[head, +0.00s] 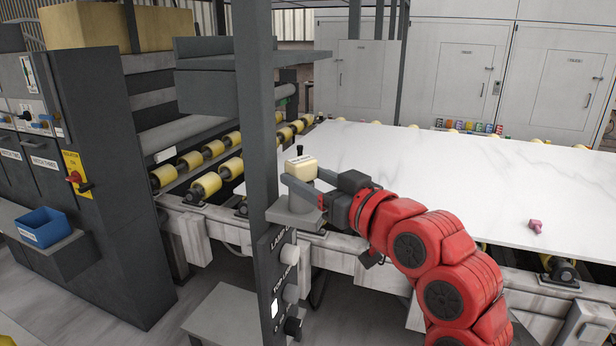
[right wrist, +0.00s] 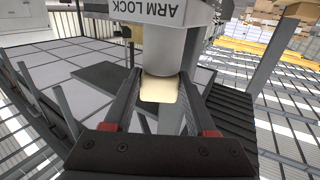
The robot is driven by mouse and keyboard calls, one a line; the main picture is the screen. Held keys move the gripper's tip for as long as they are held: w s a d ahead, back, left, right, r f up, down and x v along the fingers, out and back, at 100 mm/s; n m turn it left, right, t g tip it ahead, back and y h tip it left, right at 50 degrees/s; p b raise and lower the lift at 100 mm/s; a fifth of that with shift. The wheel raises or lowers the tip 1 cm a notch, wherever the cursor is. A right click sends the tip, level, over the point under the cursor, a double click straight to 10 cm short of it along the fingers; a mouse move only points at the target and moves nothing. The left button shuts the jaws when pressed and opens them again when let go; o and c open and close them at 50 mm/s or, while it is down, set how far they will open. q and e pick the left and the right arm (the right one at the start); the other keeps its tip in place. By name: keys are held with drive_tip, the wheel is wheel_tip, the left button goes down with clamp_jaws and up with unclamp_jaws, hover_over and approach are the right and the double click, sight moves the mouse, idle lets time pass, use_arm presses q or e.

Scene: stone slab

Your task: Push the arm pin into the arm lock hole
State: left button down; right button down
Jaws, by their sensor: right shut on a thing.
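A cream block (head: 301,168), apparently the head of the arm pin, sits directly over the grey arm lock cylinder (head: 294,209) on the dark post. My right gripper (head: 310,184) reaches in from the right, its fingers on either side of the block, and is shut on it. The pin's shaft and the hole are hidden, so I cannot tell how deep the pin sits. My left gripper is not in view.
The dark post (head: 257,110) stands in front of the roller conveyor (head: 206,185). A white stone slab (head: 430,180) lies behind my right arm, with a small pink object (head: 535,226) on it. A blue bin (head: 44,228) stands at the left.

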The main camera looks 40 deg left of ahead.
drive_tip(key=shift+f, duration=0.15)
drive_tip(key=shift+c, duration=0.6)
unclamp_jaws()
drive_tip(key=b+v, duration=0.3)
drive_tip(key=v, duration=1.4)
drive_tip(key=shift+d+b, duration=0.25)
drive_tip(key=shift+b, duration=0.05)
